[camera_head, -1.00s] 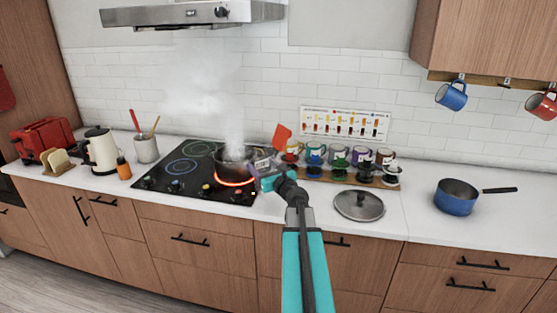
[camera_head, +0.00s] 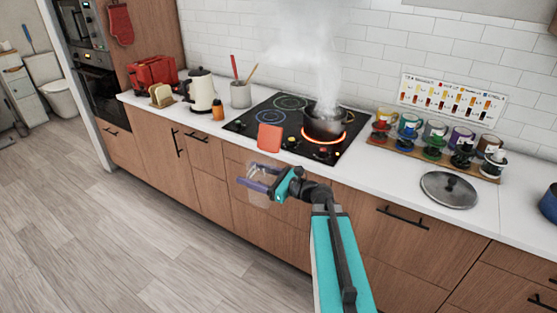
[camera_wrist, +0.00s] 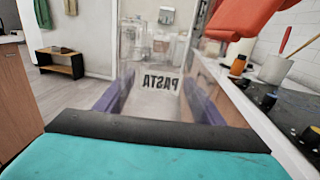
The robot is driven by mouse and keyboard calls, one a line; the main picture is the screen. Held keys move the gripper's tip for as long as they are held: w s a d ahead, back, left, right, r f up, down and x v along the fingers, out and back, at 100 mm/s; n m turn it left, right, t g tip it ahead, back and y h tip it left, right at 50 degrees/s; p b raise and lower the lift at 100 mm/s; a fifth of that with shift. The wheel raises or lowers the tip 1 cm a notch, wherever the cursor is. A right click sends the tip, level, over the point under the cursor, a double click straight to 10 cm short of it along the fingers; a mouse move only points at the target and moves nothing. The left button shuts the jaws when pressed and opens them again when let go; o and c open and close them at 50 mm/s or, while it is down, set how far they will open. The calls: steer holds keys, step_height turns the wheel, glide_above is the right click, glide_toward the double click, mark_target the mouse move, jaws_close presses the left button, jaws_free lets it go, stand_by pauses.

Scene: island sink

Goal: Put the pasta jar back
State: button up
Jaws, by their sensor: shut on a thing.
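The pasta jar (camera_head: 259,196) is clear and looks empty. My gripper (camera_head: 256,178) is shut on it, with a purple finger on each side, and holds it in the air in front of the counter edge. The wrist view shows the jar (camera_wrist: 155,100) between the fingers, with the word PASTA reversed on its wall.
A steaming pot (camera_head: 325,124) stands on a glowing burner of the black cooktop (camera_head: 262,122). To its right are a rack of mugs (camera_head: 436,150) and a loose lid (camera_head: 448,190). A kettle (camera_head: 202,89), utensil crock (camera_head: 240,95) and orange bottle (camera_head: 217,110) stand left. Floor is clear.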

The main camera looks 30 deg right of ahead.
steer(key=s+a+f+n+g+y, duration=0.1)
steer(key=s+a+n+g+y, duration=0.2)
steer(key=a, duration=0.7)
steer(key=shift+s+f+g+y+b, duration=0.3)
steer(key=shift+s+f, duration=0.05)
steer(key=shift+s, duration=0.3)
